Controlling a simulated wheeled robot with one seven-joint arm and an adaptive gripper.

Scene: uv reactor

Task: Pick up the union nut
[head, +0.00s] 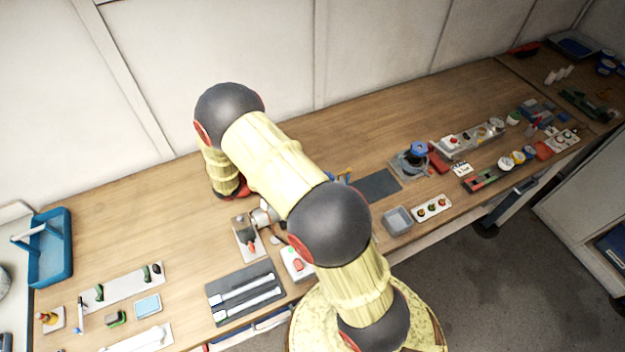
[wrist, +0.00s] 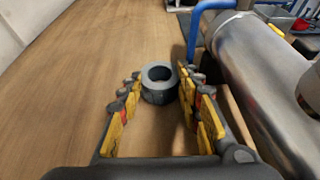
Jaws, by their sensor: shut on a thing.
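The union nut (wrist: 160,94) is a dark grey ring with a round hole in its middle, seen in the wrist view. It sits between the fingertips of my gripper (wrist: 160,80), which is shut on it with a yellow-padded finger at each side. The wood bench top shows behind and below the nut. I cannot tell whether the nut touches the bench or is a little above it. In the head view, my arm hides the nut and the gripper fingers.
A large metal cylinder (wrist: 262,80) with a blue tube (wrist: 200,28) stands close to the right finger. Bare bench (wrist: 70,75) lies to the left. In the head view, a dark tray with two white tubes (head: 245,293) and a blue carrier (head: 50,250) stand on the bench.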

